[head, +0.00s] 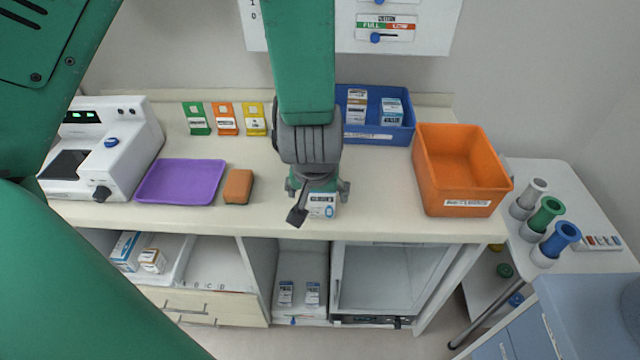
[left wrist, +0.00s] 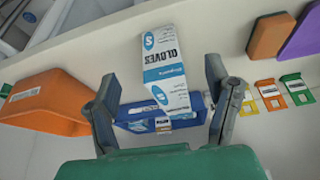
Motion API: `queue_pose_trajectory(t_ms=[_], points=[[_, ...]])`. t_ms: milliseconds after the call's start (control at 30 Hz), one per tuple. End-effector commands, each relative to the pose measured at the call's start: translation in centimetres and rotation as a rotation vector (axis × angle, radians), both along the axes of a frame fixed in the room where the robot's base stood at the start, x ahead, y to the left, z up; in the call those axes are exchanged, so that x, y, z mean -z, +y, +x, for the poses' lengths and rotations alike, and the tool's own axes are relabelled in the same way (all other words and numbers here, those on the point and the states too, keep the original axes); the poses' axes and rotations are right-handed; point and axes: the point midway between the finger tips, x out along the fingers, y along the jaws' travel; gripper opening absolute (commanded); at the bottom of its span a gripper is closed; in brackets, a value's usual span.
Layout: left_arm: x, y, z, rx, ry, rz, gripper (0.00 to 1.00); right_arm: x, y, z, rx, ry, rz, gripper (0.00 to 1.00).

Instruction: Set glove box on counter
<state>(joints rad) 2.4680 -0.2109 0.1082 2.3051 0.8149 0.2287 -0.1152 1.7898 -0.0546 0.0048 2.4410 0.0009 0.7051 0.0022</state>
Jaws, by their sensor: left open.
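The glove box (head: 322,208) is a small white and blue carton on the cream counter (head: 385,215), near its front edge. In the left wrist view the glove box (left wrist: 166,75) shows its "GLOVES" lettering and lies between the two fingers. My left gripper (head: 318,190) points down over the box, its fingers apart on either side. In the left wrist view the left gripper (left wrist: 162,72) shows gaps between its fingers and the box. The gripper hides part of the box in the head view. My right gripper does not show.
An orange bin (head: 462,165) stands right on the counter, and a blue bin (head: 378,133) holding small boxes stands behind. A brown sponge (head: 238,186), purple tray (head: 181,182) and white device (head: 105,150) are to the left. Shelves below hold small boxes.

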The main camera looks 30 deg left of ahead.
Motion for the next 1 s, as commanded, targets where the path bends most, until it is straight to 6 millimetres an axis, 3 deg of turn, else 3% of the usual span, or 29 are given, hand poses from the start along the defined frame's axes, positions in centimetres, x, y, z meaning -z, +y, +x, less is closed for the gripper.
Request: queue_pose_trajectory(t_ms=[33, 200, 433, 567, 700, 800, 900, 1000], points=[[-0.9, -0.1, -0.2, 0.001, 0.000, 0.000, 0.72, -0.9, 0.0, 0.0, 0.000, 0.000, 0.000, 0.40], [-1.6, -0.3, -0.6, 0.002, 0.001, 0.000, 0.72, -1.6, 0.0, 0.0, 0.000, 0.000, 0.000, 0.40], [-1.0, -0.2, -1.1, 0.012, 0.014, 0.007, 0.72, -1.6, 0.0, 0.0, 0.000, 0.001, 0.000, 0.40], [3.0, 1.2, -3.7, 0.091, 0.088, 0.042, 0.72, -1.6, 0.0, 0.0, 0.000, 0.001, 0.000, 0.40], [9.3, 2.7, -9.2, 0.255, 0.201, 0.059, 0.72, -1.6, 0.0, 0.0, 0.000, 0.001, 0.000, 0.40], [12.8, 2.9, -13.6, 0.369, 0.264, 0.029, 0.72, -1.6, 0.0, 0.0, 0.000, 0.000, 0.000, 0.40], [15.1, 2.6, -17.4, 0.453, 0.307, -0.017, 0.72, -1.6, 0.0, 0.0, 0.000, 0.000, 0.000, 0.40], [16.3, 2.2, -19.9, 0.502, 0.330, -0.056, 0.72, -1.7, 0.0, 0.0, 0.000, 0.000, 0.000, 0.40]])
